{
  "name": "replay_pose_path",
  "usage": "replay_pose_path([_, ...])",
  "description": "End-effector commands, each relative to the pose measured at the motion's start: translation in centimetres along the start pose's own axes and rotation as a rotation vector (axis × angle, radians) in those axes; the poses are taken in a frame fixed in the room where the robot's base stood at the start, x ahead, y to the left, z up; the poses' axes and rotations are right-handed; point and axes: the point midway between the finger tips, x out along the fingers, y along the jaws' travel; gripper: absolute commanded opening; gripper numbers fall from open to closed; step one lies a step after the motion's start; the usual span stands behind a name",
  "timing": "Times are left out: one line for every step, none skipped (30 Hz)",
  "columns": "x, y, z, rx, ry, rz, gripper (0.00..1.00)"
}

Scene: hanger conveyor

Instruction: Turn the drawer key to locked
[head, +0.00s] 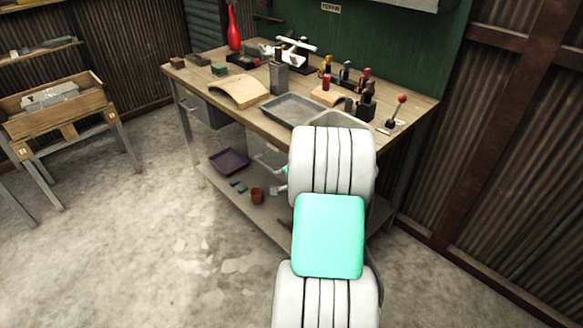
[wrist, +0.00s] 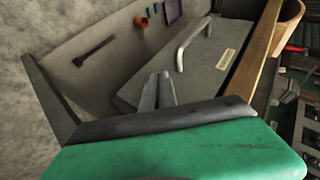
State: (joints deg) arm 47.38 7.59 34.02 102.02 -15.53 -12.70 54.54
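The grey drawer front (wrist: 205,70) under the bench fills the middle of the wrist view, with a bar handle (wrist: 193,44) and a small pale label (wrist: 225,59). In the head view the drawer (head: 262,147) is partly hidden behind my arm. My gripper (wrist: 158,76) is in front of the drawer face, below the handle in the wrist view, its two grey fingertips close together. I cannot make out the drawer key; it may be hidden by the fingers. In the head view my gripper (head: 276,190) shows only slightly, left of the arm.
The workbench (head: 195,66) carries trays, tools and a red bottle (head: 233,28). Its lower shelf (head: 262,215) holds a purple tray (head: 229,161), a terracotta pot (head: 257,195) and small blue pieces. A wooden crate stand (head: 62,115) is at the left. The floor left of the bench is clear.

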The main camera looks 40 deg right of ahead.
Motion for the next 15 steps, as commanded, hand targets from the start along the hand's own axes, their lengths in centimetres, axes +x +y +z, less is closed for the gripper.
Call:
replay_pose_path([-0.38,-0.78,-0.02,-0.020,-0.002,0.039,0.00])
replay_pose_path([-0.34,-0.81,0.00,-0.031,-0.003,0.064,0.00])
replay_pose_path([-0.28,-0.79,0.02,-0.045,-0.002,0.100,0.00])
replay_pose_path([-0.24,-0.82,0.03,-0.056,-0.002,0.126,0.00])
replay_pose_path([-0.21,-0.81,0.01,-0.067,-0.001,0.153,0.00])
replay_pose_path([-0.15,-0.81,0.06,-0.081,-0.001,0.188,0.00])
replay_pose_path([-0.11,-0.80,0.05,-0.092,-0.001,0.214,0.00])
replay_pose_path([-0.07,-0.84,0.11,-0.103,-0.002,0.240,0.00])
replay_pose_path([-0.03,-0.90,0.07,-0.117,-0.001,0.275,0.00])
replay_pose_path([0.02,-0.87,0.15,-0.128,-0.002,0.302,0.00])
replay_pose_path([0.05,-0.89,0.10,-0.139,-0.001,0.328,0.00])
replay_pose_path([0.10,-0.89,0.16,-0.153,-0.001,0.363,0.00])
replay_pose_path([0.14,-0.90,0.17,-0.163,-0.001,0.389,0.00])
replay_pose_path([0.17,-0.96,0.16,-0.173,-0.001,0.413,0.00])
replay_pose_path([0.23,-0.95,0.21,-0.188,-0.001,0.446,0.00])
